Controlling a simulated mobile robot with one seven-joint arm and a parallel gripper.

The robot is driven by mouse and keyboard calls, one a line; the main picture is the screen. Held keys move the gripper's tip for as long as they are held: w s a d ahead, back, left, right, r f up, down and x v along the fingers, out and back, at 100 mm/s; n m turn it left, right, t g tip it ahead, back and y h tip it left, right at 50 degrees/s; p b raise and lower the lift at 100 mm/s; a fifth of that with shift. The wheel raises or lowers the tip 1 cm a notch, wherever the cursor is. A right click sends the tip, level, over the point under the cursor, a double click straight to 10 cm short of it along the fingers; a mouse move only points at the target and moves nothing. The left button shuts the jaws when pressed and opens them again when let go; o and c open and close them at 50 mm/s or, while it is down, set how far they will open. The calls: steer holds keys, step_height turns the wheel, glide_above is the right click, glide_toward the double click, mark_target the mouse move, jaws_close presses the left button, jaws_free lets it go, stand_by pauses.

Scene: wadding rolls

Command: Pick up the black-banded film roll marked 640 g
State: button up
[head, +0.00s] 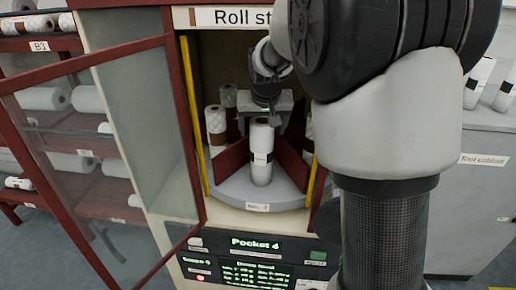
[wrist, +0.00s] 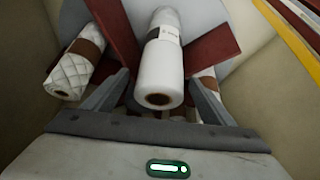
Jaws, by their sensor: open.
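A white film roll (head: 261,168) stands upright in the front pocket of the round carousel, with a pale label and a narrow dark band around it. In the wrist view the same roll (wrist: 161,70) is seen end-on from above, its brown core facing me. The label is too small to read, so I cannot tell a 640 g mark. My gripper (head: 265,112) is over the top of this roll. In the wrist view my gripper (wrist: 157,100) is open, with one finger on each side of the roll; I cannot tell whether either touches it.
Red dividers (head: 233,165) split the grey carousel (head: 235,190). A quilted roll with a brown band (wrist: 75,68) stands in the left pocket; another is partly hidden at right. The glazed door (head: 110,140) hangs open at left. The panel (head: 257,242) reads Pocket 4.

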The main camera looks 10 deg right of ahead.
steer(key=b+x, duration=0.1)
steer(key=x, duration=0.4)
steer(key=shift+w, duration=0.25)
steer(key=c, duration=1.9)
jaws_close()
